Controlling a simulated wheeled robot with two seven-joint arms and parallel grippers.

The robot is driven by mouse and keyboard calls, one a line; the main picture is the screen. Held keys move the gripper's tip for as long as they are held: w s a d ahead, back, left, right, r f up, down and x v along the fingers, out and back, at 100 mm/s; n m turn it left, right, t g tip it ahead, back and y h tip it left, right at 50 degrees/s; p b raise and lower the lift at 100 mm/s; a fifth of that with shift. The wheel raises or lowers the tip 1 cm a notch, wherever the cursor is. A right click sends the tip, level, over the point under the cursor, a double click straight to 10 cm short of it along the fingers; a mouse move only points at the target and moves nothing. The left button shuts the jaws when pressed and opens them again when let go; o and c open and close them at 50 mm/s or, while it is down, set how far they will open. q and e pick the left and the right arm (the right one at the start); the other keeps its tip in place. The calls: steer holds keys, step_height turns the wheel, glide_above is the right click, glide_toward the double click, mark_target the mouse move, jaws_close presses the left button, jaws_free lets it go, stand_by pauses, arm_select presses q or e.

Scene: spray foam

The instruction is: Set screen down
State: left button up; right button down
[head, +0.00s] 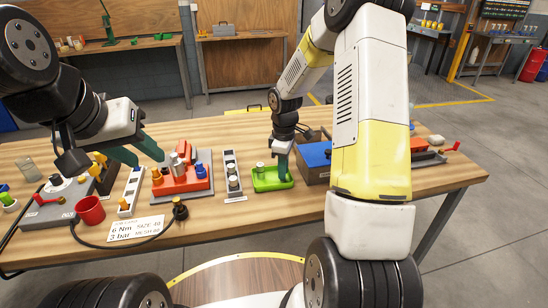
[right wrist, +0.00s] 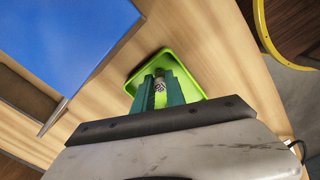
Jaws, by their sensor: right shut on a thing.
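My right gripper (head: 282,172) is down at the green tray (head: 272,187), its teal fingers at the tray's inside. In the right wrist view the fingers (right wrist: 160,92) are shut on a small grey metallic piece, which I take to be the screen (right wrist: 159,85). The green tray also shows in the right wrist view (right wrist: 190,76), around and behind the fingertips. I cannot tell whether the screen touches the tray floor. A small pale grey part (head: 260,167) shows at the tray's left. My left gripper (head: 136,153) is open and empty above the table's left side.
A blue-topped box (head: 315,156) stands close right of the tray. A grey strip holder (head: 232,175) and a red fixture (head: 182,181) stand to its left. A red cup (head: 90,210), a hose and a label card (head: 136,230) are at front left. Bare wood lies in front of the tray.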

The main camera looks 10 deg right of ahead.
steer(key=shift+f, duration=0.15)
steer(key=c, duration=1.6)
jaws_free()
steer(key=shift+c, duration=0.2)
step_height(320, 180, up, 12)
steer(key=s+a+r+m+t, duration=0.1)
steer(key=s+r+m+t, duration=0.3)
steer(key=s+r, duration=0.65)
steer(key=s+a+r+m+t+y, duration=0.1)
steer(key=s+r+m, duration=0.1)
steer(key=s+m, duration=0.2)
steer(key=s+a+r+m+t+y, duration=0.1)
steer(key=s+m, duration=0.3)
steer(key=s, duration=0.5)
steer(key=shift+r, duration=0.75)
